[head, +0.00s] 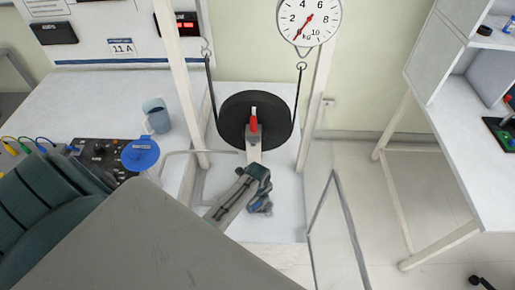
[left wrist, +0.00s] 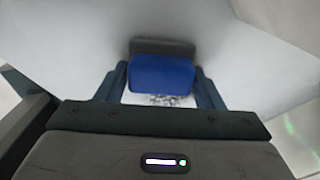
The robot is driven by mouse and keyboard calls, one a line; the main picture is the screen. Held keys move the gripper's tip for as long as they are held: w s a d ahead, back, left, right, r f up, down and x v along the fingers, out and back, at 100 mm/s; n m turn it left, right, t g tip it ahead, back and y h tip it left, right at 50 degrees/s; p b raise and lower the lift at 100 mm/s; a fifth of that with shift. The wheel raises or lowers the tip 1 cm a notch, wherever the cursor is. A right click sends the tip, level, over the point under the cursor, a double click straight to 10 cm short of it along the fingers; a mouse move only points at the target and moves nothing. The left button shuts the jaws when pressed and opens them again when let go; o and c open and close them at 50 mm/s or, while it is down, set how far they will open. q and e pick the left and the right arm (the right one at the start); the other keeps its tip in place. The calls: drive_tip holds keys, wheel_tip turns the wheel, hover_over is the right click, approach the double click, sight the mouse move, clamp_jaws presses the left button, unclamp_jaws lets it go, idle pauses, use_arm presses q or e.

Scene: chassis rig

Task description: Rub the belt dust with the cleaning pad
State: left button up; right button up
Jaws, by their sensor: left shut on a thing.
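My left gripper (head: 263,201) is low over the white bench top, in front of the black wheel. In the left wrist view its two fingers stand on either side of the cleaning pad (left wrist: 162,75), a blue block with a dark grey part along its far side, and it is shut on it. Dark specks, which look like the dust (left wrist: 172,101), show on a pale surface close beside the pad's near edge. I cannot tell whether the pad touches that surface. A dark belt (head: 297,95) hangs from hooks and runs to the wheel. My right gripper is not in view.
The black wheel (head: 232,118) has a red-tipped piece at its front and stands between pale posts (head: 183,85). A dial scale (head: 309,18) hangs above. A mug (head: 157,115) and a control box (head: 92,155) stand on the left bench. A shelf unit is at right.

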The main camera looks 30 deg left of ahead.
sight(256, 222)
use_arm(q)
drive_tip(key=shift+s+d+p, duration=0.6)
drive_tip(key=shift+s+p, duration=0.25)
drive_tip(key=shift+s, duration=0.1)
drive_tip(key=shift+s+d, duration=0.25)
drive_tip(key=shift+s, duration=0.2)
drive_tip(key=shift+s+d+f+p, duration=0.1)
drive_tip(key=shift+s+d+p, duration=0.4)
drive_tip(key=shift+s+p, duration=0.5)
drive_tip(key=shift+s+d+f+p, duration=0.15)
drive_tip(key=shift+s+d+p, duration=0.2)
drive_tip(key=shift+s, duration=0.1)
drive_tip(key=shift+w+d, duration=0.4)
drive_tip(key=shift+d, duration=0.25)
drive_tip(key=shift+c, duration=0.7)
drive_tip(key=shift+w, duration=0.1)
drive_tip(key=shift+w+a, duration=0.15)
drive_tip(key=shift+w, duration=0.3)
drive_tip(key=shift+w+a, duration=0.35)
drive_tip(key=shift+w, duration=0.2)
drive_tip(key=shift+w+a, duration=0.35)
drive_tip(key=shift+w, duration=0.2)
drive_tip(key=shift+w+a+b, duration=0.2)
drive_tip(key=shift+w+a, duration=0.15)
drive_tip(key=shift+w, duration=0.25)
drive_tip(key=shift+w+a+b, duration=0.2)
drive_tip(key=shift+w+a, duration=0.15)
drive_tip(key=shift+w, duration=0.2)
drive_tip(key=shift+w+a, duration=0.25)
drive_tip(key=shift+w, duration=0.15)
